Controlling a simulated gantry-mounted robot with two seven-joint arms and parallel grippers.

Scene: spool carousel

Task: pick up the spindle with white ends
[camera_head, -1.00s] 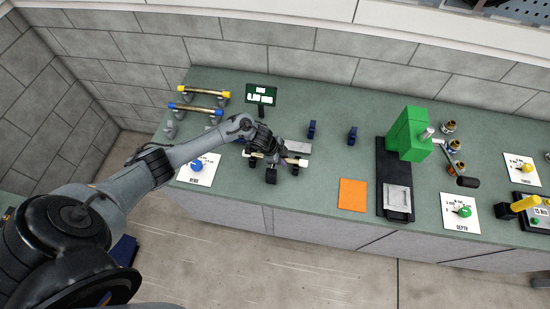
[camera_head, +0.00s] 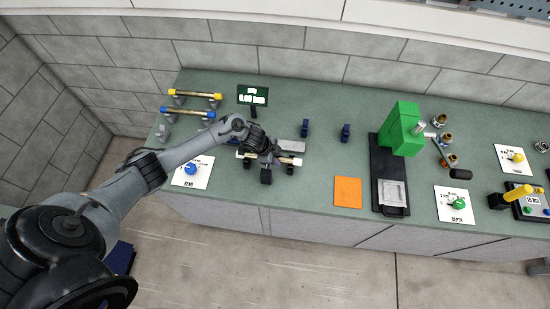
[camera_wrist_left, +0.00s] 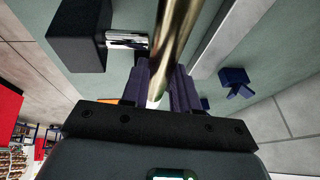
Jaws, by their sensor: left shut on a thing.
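The spindle with white ends (camera_head: 291,160) lies across the front of the bench, left of the middle. One white end shows on each side of my left gripper (camera_head: 266,158), which covers its middle. In the left wrist view a brass-coloured rod (camera_wrist_left: 176,35) runs between the dark purple fingers of the left gripper (camera_wrist_left: 160,88). The fingers are shut on it. I cannot tell whether the spindle is clear of its supports. My right gripper is not in view.
Yellow-ended (camera_head: 195,94) and blue-ended (camera_head: 188,112) spindles lie on stands at the back left. A dark block (camera_wrist_left: 78,30) is close to the rod. A green press (camera_head: 401,130) and an orange square (camera_head: 347,191) are to the right.

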